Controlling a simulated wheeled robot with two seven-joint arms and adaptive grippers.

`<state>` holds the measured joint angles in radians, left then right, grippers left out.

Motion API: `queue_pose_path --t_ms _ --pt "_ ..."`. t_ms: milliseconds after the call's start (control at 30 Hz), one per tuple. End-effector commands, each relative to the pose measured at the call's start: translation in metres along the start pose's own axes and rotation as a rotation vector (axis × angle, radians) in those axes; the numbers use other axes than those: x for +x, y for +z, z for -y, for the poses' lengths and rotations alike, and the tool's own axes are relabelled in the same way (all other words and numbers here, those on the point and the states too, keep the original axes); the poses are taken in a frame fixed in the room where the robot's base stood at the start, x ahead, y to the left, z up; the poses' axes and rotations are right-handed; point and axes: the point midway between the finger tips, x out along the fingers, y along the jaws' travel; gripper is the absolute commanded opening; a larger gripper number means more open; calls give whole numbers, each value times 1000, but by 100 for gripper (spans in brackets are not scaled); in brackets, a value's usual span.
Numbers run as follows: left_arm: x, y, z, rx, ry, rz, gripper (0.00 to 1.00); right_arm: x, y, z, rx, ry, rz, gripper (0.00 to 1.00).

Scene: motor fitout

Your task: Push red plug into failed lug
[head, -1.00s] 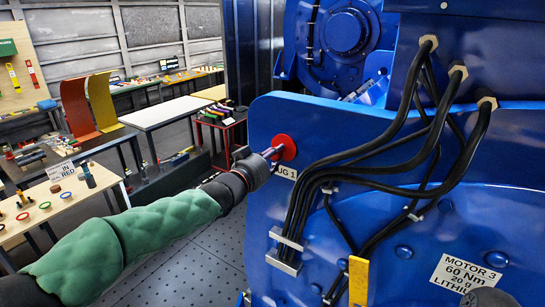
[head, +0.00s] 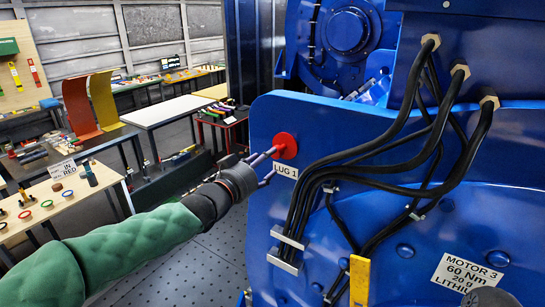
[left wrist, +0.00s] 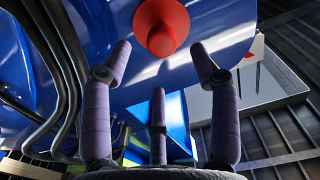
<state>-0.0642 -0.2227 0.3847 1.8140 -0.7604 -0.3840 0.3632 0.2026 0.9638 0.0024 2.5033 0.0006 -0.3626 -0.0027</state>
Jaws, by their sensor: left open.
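The red plug (head: 285,146) is a round red piece at the blue motor panel (head: 262,112), just above the "LUG 1" label. In the left wrist view the red plug (left wrist: 161,27) shows as a flared red piece with a round centre, against the blue surface. How deep it sits in the lug cannot be told. My left gripper (head: 270,167) is open and empty just to the lower left of the plug. In the left wrist view its purple fingers (left wrist: 160,72) are spread below and beside the plug, apart from it.
Black cables (head: 345,160) run down the panel right of the plug. A yellow piece (head: 359,280) is fixed lower down. Open floor (head: 215,255) lies below my left arm.

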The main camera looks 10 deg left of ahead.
Motion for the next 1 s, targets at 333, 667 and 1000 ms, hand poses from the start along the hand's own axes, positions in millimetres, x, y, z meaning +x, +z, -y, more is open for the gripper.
queue_pose_path --t_ms 333,667,1000 --pt "-55 0 1 0 -2 -1 61 0 0 0 0 0 0 56" --pt "-63 0 0 0 0 -1 61 0 0 0 0 0 0 56" --pt "-61 6 0 -4 0 8 61 2 0 -1 0 0 0 56"
